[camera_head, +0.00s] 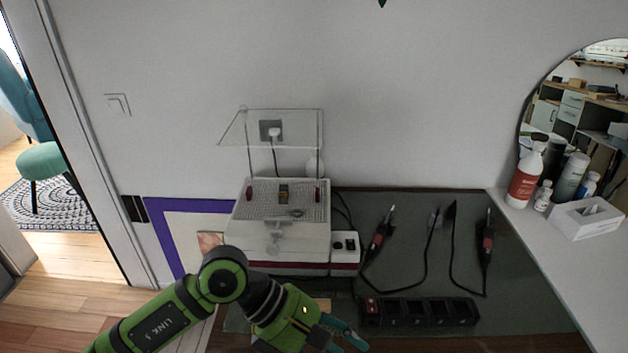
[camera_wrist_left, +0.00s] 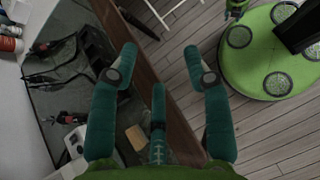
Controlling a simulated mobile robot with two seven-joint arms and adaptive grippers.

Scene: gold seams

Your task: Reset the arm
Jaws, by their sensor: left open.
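My left arm comes in from the lower left of the head view, bent at a green joint. Its gripper (camera_head: 345,336) is at the bottom edge, in front of the dark table (camera_head: 400,262). In the left wrist view my left gripper (camera_wrist_left: 160,55) has its teal fingers spread, with nothing between them. It is over the table's wooden front edge (camera_wrist_left: 150,75), with floor to the right. My right gripper is not seen in the head view.
A clear-lidded white machine (camera_head: 275,240) stands at the back of the table. Cabled tools (camera_head: 380,240) and a black power strip (camera_head: 420,312) lie to its right. Bottles (camera_head: 526,175) and a white tissue box (camera_head: 587,218) stand on the right-hand counter.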

